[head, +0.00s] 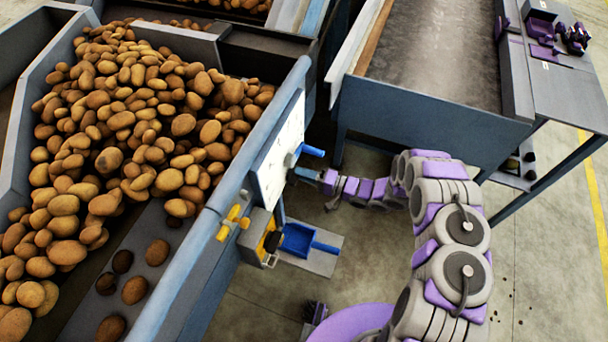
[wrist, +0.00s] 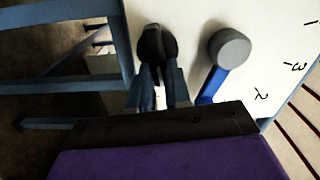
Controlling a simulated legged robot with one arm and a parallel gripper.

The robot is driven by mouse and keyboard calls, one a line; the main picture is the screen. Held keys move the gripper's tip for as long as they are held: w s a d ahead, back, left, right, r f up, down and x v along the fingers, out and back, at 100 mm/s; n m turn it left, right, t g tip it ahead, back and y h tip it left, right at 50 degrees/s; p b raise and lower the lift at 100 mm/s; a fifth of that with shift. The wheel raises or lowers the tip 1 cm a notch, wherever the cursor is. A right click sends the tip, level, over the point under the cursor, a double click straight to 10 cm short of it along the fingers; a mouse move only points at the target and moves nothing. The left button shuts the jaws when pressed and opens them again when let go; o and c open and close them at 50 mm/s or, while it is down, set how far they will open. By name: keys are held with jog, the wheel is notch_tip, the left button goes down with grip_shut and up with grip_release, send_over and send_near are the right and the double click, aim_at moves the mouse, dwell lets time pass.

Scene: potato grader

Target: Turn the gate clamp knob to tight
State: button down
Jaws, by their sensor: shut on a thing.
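The gate clamp knob (wrist: 156,43) is a dark knob on the white panel (wrist: 194,22), seen in the wrist view. My gripper (wrist: 161,76) is shut on it, with a finger at either side. A blue lever with a round grey hub (wrist: 230,48) is just right of the knob and apart from my fingers. In the head view my gripper (head: 306,174) reaches the white panel (head: 284,139) from the right, below the blue lever (head: 312,151). The knob is hidden there, and its turn angle cannot be told. The panel bears the marks 1, 3 and 2.
A hopper (head: 206,226) full of potatoes (head: 130,120) stands at the left. Below the panel are a yellow handle (head: 232,222) and a blue scoop (head: 298,240) on a grey plate (head: 318,262). A conveyor (head: 430,110) stands behind my arm.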

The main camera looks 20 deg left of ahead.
jog(key=shift+w+d+m, duration=0.1)
jog(key=shift+w+m, duration=0.15)
jog(key=shift+m, duration=0.45)
jog(key=shift+f, duration=0.15)
jog(key=c, duration=1.3)
grip_release()
jog(key=shift+f, duration=0.1)
jog(key=shift+o, duration=1.2)
jog(key=shift+s, duration=0.1)
jog(key=s+d+p, duration=0.1)
jog(key=d+p, duration=0.1)
jog(key=d, duration=1.5)
jog(key=shift+s, duration=0.2)
jog(key=shift+d, duration=0.1)
